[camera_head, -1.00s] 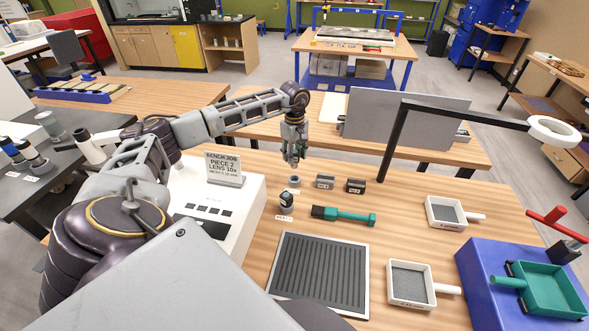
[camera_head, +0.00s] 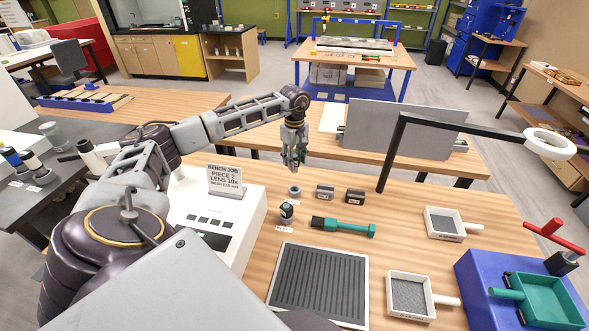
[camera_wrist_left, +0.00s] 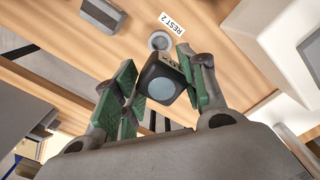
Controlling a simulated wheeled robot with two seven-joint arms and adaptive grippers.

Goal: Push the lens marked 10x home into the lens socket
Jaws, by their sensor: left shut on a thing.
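My left gripper (camera_head: 296,160) is over the bench, beyond the small ring. In the left wrist view its green-padded fingers (camera_wrist_left: 150,92) are shut on a dark, blocky lens (camera_wrist_left: 163,80) with a pale blue glass face. In the wrist view a grey ring (camera_wrist_left: 160,40) lies past the lens, near a label "REST 2" (camera_wrist_left: 173,22). In the head view a grey ring (camera_head: 294,190) and a dark-topped lens-like piece (camera_head: 287,211) stand on the bench. I cannot pick out the lens socket surely. My right gripper is not in view.
Two small grey blocks (camera_head: 325,191) (camera_head: 355,196) stand right of the ring. A white console with a "LENS 10x" sign (camera_head: 224,181) stands left; a lamp arm (camera_head: 396,150) rises right.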

